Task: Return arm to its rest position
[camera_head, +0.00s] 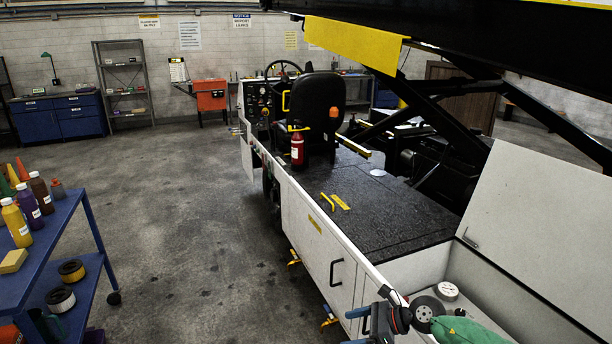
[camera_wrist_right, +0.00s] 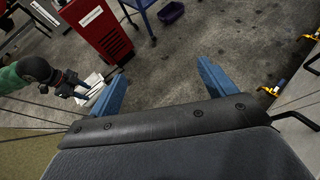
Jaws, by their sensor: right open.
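My right gripper (camera_head: 366,318) is at the bottom of the head view, in front of the white side of the belt loader (camera_head: 318,232). In the right wrist view its two blue fingers (camera_wrist_right: 162,70) are spread wide, with bare grey floor between them and nothing held. My left gripper is not in the head view.
A blue cart (camera_head: 75,212) with bottles and filters stands at the left. A red bottle (camera_head: 297,150) and yellow strips (camera_head: 336,201) are on the loader's deck. A red cabinet (camera_wrist_right: 98,28) is in the wrist view. The floor between cart and loader is clear.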

